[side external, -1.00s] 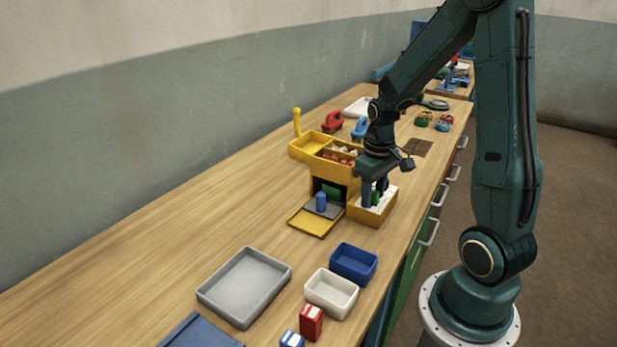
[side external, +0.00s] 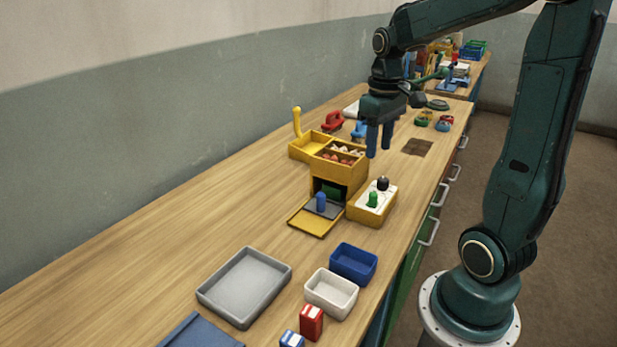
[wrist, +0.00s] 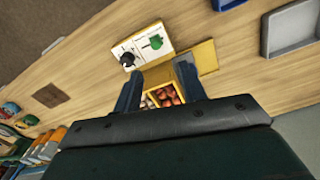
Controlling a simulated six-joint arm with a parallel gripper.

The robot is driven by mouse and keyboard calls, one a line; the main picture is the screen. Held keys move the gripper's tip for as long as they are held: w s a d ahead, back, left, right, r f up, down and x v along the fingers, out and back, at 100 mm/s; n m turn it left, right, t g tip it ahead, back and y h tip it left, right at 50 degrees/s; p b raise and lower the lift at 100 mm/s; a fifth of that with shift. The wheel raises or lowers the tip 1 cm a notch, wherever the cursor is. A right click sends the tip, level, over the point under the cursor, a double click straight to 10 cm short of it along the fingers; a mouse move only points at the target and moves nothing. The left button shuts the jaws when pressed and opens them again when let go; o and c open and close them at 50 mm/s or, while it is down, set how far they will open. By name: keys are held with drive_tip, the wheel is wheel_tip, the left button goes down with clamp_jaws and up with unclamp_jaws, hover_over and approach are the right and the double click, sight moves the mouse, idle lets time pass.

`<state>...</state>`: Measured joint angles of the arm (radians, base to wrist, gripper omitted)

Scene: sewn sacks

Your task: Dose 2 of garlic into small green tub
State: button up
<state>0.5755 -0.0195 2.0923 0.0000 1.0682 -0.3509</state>
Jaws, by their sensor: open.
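A yellow dispenser box (side external: 345,172) stands on the bench. Its top bins hold pale bulbs (side external: 350,150), which look like garlic, and reddish ones (side external: 338,158). They also show in the wrist view (wrist: 167,95). A dark green thing (side external: 331,191), perhaps the small green tub, sits inside the front opening; its contents are hidden. A white-topped panel beside the box carries a green knob (side external: 373,199) and a black knob (side external: 383,183). My gripper (side external: 379,151) is open and empty, above and right of the bins.
A grey tray (side external: 244,286), a blue bin (side external: 353,263) and a white bin (side external: 331,291) stand nearer the camera. Red and blue clamp-like things (side external: 332,121) lie behind the dispenser. A brown square (side external: 417,147) lies on bare bench to the right.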

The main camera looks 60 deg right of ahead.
drive_tip(key=s+a+r+n+t, duration=0.1)
drive_tip(key=s+a, duration=0.3)
drive_tip(key=a, duration=0.4)
drive_tip(key=s+a+r+n+t, duration=0.1)
drive_tip(key=s+a+r+t, duration=0.2)
drive_tip(key=a, duration=0.6)
drive_tip(key=shift+s+n+t, duration=0.3)
drive_tip(key=shift+s+t, duration=0.25)
drive_tip(key=shift+t, duration=0.25)
drive_tip(key=shift+r, duration=0.1)
drive_tip(key=shift+d, duration=0.1)
drive_tip(key=w+d+f+n+g, duration=0.1)
drive_tip(key=w+d, duration=0.3)
drive_tip(key=d, duration=0.5)
drive_tip(key=w+d+f+n+g, duration=0.1)
drive_tip(key=w+d+f+g, duration=0.2)
drive_tip(key=d, duration=0.6)
drive_tip(key=shift+w+n+g, duration=0.3)
drive_tip(key=shift+w+g, duration=0.2)
drive_tip(key=shift+g, duration=0.3)
